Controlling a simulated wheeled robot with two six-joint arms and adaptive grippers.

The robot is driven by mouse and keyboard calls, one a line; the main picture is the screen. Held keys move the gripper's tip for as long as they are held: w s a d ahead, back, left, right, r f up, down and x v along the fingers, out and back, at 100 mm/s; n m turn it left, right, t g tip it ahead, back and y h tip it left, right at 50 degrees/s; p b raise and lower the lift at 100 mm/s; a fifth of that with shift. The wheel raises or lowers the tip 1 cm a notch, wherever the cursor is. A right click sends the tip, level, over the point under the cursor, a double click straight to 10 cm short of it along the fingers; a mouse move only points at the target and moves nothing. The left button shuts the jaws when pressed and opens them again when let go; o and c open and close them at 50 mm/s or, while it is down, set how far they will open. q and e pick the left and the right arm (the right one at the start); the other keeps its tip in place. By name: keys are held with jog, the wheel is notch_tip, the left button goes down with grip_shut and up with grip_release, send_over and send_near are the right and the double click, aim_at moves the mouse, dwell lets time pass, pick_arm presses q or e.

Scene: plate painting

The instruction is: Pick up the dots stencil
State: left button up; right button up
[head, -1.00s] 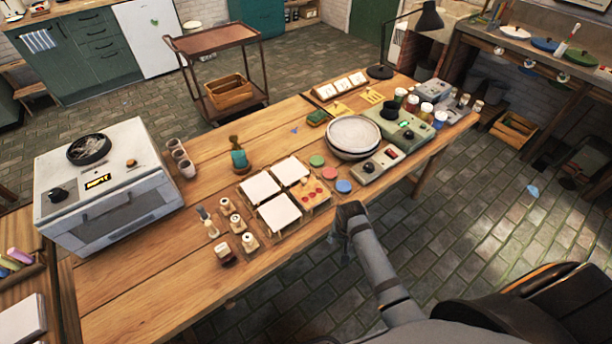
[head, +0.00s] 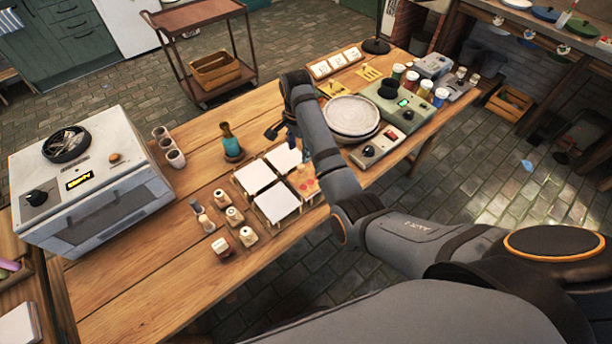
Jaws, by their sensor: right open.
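Two small yellow stencil sheets lie at the far side of the wooden table, behind the stacked plates: a left one (head: 334,89) and a right one (head: 369,72). Their cut-outs are too small for me to tell for sure which is the dots stencil. My right gripper (head: 279,133) is open and appears empty, above the table behind the white tiles. It is to the left of and nearer than the yellow sheets. My left gripper is not in view.
The stacked plates (head: 352,104) and a green device (head: 397,104) stand right of my arm. White tiles (head: 277,204) lie below the gripper. A teal bottle (head: 228,138) stands to its left. A rack of cards (head: 336,62) is behind the sheets.

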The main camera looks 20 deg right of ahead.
aim_at(301, 167)
notch_tip(301, 167, down, 6)
jog(key=shift+d+r+p, duration=0.15)
jog(key=shift+r+p, duration=0.1)
jog(key=shift+p, duration=0.1)
jog(key=f, duration=0.5)
jog(key=shift+w+d, duration=0.3)
jog(key=shift+w, duration=0.05)
grip_shut()
jog(key=shift+r+p, duration=0.15)
jog(key=shift+p, duration=0.2)
